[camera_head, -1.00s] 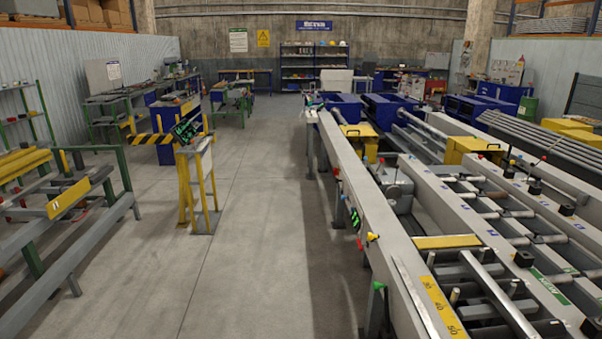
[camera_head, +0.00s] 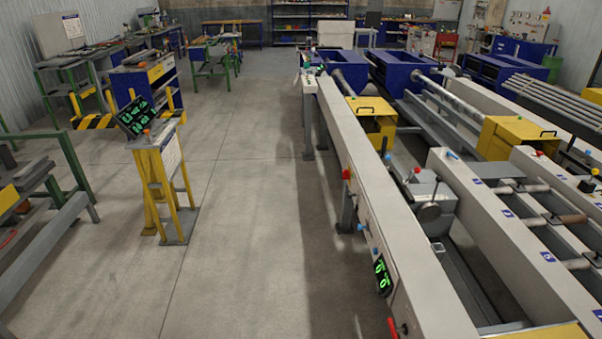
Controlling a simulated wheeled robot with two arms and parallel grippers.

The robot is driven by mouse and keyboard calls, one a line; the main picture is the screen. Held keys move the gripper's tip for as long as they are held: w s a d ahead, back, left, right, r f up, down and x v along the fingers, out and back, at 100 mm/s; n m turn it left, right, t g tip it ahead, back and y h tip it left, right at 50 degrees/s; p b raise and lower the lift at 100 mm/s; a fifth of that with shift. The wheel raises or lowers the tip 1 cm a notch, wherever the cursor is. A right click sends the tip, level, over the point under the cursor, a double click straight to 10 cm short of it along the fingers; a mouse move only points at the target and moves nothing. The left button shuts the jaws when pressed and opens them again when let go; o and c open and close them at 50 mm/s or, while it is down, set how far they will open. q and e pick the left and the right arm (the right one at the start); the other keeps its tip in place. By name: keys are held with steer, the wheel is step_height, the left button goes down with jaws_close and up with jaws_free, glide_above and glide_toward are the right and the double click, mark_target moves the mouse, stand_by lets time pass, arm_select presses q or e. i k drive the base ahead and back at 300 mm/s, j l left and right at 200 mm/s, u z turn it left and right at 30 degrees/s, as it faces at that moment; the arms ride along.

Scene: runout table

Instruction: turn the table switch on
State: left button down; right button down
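The runout table's long grey beam (camera_head: 372,185) runs from the back middle to the lower right. On its left side face sits a dark panel with green lit marks (camera_head: 383,275). A red lever (camera_head: 393,327) sticks out just below the panel at the bottom edge. Farther back on the same face are a blue knob (camera_head: 361,228) and a red knob (camera_head: 346,174). I cannot tell which of these is the table switch or its position. Neither of my grippers is in view.
A yellow stand (camera_head: 168,190) with a tilted dark screen (camera_head: 136,117) stands left of the open concrete floor (camera_head: 245,235). Green-framed racks line the left. Yellow housings (camera_head: 515,136) and rollers fill the right. The aisle between stand and beam is clear.

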mark_target(345, 175)
steer(key=i+j+z, duration=0.2)
steer(key=i, duration=0.3)
steer(key=i+z, duration=0.2)
steer(key=i, duration=0.25)
steer(key=i+j, duration=0.35)
steer(key=i+j+z, duration=0.1)
steer(key=i+j, duration=0.25)
steer(key=j, duration=0.2)
steer(key=i+j, duration=0.7)
steer(key=j, duration=0.25)
steer(key=i+j+z, duration=0.1)
steer(key=i+j, duration=0.6)
steer(key=j, duration=0.25)
steer(key=z, duration=0.05)
